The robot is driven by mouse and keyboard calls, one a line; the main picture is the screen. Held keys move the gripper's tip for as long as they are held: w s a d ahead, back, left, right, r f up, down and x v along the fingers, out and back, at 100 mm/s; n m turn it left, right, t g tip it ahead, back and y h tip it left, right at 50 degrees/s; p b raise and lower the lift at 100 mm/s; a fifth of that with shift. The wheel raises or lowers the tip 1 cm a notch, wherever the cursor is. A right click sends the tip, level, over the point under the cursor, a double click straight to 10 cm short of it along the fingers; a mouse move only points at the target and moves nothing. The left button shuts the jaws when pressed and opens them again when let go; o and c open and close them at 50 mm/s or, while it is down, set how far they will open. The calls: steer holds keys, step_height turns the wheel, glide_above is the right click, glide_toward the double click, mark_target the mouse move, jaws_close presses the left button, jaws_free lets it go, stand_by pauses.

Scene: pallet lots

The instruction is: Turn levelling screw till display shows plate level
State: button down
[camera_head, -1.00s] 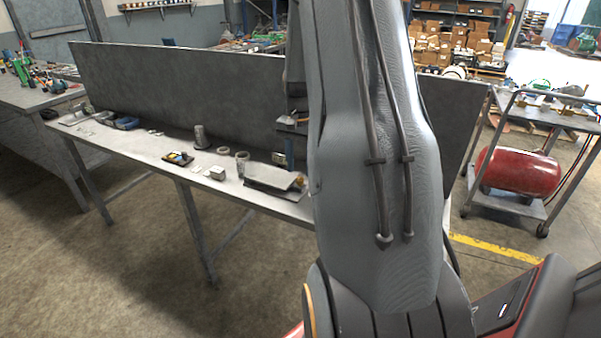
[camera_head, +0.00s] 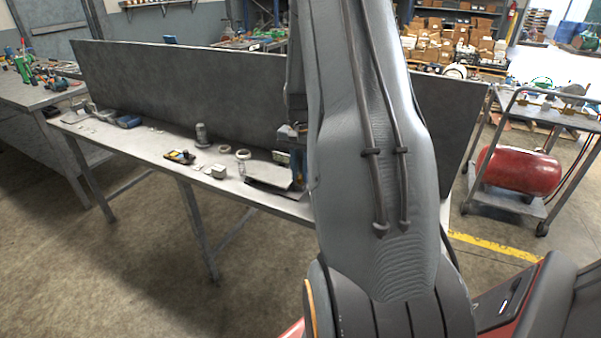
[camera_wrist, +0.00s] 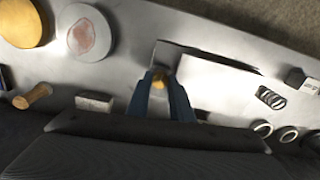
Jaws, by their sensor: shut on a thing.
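The grey metal plate (camera_head: 268,174) sits on the bench just left of my arm in the head view. In the wrist view the plate (camera_wrist: 208,74) lies beyond and to the right of my fingers. My gripper (camera_wrist: 162,82) has its two blue fingers close together around a small brass-coloured screw head (camera_wrist: 158,84) at the plate's edge. It is shut on that screw. In the head view my gripper (camera_head: 298,160) is low at the plate's right end, partly hidden by my arm. I cannot make out a display reading in either view.
A yellow-and-black device (camera_head: 180,157), a grey cylinder (camera_head: 202,136), rings (camera_head: 243,154) and a small block (camera_head: 218,171) stand left of the plate. A tall grey panel (camera_head: 190,95) backs the bench. A cart with a red tank (camera_head: 520,172) stands at right.

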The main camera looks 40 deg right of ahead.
mark_target(300, 177)
steer(key=shift+n, duration=0.6)
steer(key=c, duration=1.6)
jaws_free()
steer(key=shift+o, duration=0.2)
steer(key=shift+r, duration=0.15)
step_height(300, 177, up, 8)
steer(key=shift+f+b, duration=0.2)
steer(key=shift+b, duration=0.55)
steer(key=s+a+n, duration=0.3)
steer(key=a+n, duration=0.2)
steer(key=a, duration=1.2)
steer(key=s+a+f+n, duration=0.1)
steer(key=s+a+n, duration=0.5)
steer(key=s+a, duration=0.6)
steer(key=a, duration=0.3)
steer(key=shift+s+a+t, duration=0.25)
steer(key=shift+s+t, duration=0.15)
